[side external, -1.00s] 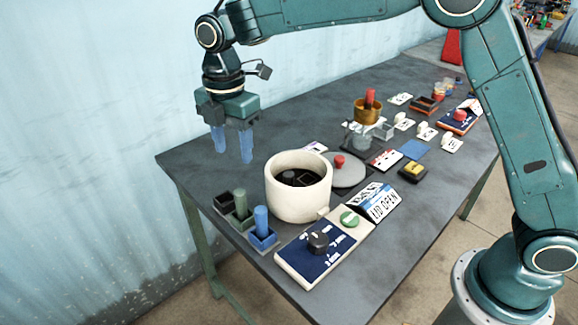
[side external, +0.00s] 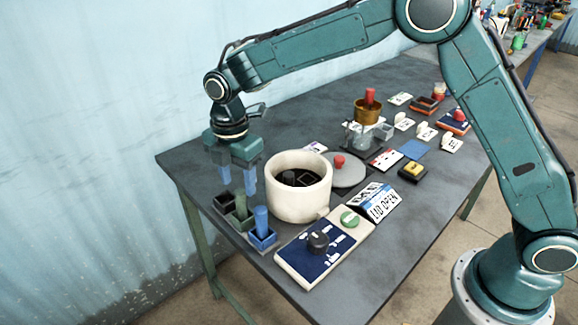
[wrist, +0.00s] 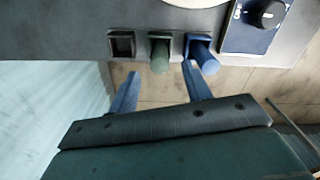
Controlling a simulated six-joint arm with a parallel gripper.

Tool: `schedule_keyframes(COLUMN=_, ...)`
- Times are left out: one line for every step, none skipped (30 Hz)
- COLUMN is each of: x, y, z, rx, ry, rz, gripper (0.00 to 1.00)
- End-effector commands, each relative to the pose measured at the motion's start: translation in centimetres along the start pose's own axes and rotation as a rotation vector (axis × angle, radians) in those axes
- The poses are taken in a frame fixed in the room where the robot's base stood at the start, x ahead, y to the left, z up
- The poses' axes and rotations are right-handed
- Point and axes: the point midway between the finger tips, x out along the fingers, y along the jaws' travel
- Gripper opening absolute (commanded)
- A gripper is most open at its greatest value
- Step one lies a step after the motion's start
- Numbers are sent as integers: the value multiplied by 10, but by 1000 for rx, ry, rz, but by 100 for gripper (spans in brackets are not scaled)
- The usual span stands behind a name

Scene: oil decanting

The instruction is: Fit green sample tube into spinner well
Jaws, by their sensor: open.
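The green sample tube (side external: 240,204) stands upright in the middle, green holder of a small row at the table's near left edge. It also shows in the wrist view (wrist: 159,57). My gripper (side external: 237,187) is open and empty, its blue fingers pointing down just above and behind the tubes. In the wrist view my fingers (wrist: 161,72) are spread to either side of the green tube, and I cannot tell their height against it. The spinner is a cream round pot (side external: 298,205) right of the holders, with dark wells inside partly hidden by its wall.
A blue tube (side external: 261,219) stands in the blue holder, and a black holder (side external: 224,204) is empty. The grey lid (side external: 347,175) with a red knob lies behind the pot. A blue dial panel (side external: 318,246) and a "LID OPEN" sign (side external: 383,205) stand in front.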

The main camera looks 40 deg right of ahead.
Motion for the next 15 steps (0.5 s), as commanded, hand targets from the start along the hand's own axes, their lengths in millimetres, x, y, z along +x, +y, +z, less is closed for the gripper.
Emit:
schedule_keyframes(x=4, y=0, z=0, rx=0, ry=0, rz=-2, gripper=49)
schedule_keyframes(x=7, y=0, z=0, rx=0, ry=0, rz=-2, gripper=49)
schedule_keyframes(x=12, y=0, z=1, rx=0, ry=0, rz=-3, gripper=49)
schedule_keyframes(x=15, y=0, z=1, rx=0, ry=-1, rz=-4, gripper=49)
schedule_keyframes(x=18, y=0, z=1, rx=0, ry=-1, rz=-4, gripper=49)
schedule_keyframes(x=23, y=0, z=1, rx=0, ry=0, rz=-3, gripper=49)
schedule_keyframes(x=27, y=0, z=1, rx=0, ry=0, rz=-4, gripper=49)
schedule_keyframes(x=30, y=0, z=1, rx=0, ry=0, rz=-4, gripper=49)
schedule_keyframes(x=35, y=0, z=1, rx=0, ry=0, rz=-3, gripper=49)
schedule_keyframes(x=38, y=0, z=1, rx=0, ry=0, rz=-2, gripper=49)
schedule_keyframes(x=40, y=0, z=1, rx=1, ry=0, rz=-3, gripper=49)
schedule_keyframes(x=43, y=0, z=1, rx=1, ry=1, rz=-2, gripper=49)
schedule_keyframes(x=44, y=0, z=1, rx=1, ry=1, rz=-2, gripper=49)
schedule_keyframes(x=46, y=0, z=1, rx=1, ry=1, rz=-1, gripper=49)
schedule_keyframes(x=47, y=0, z=1, rx=1, ry=1, rz=-1, gripper=49)
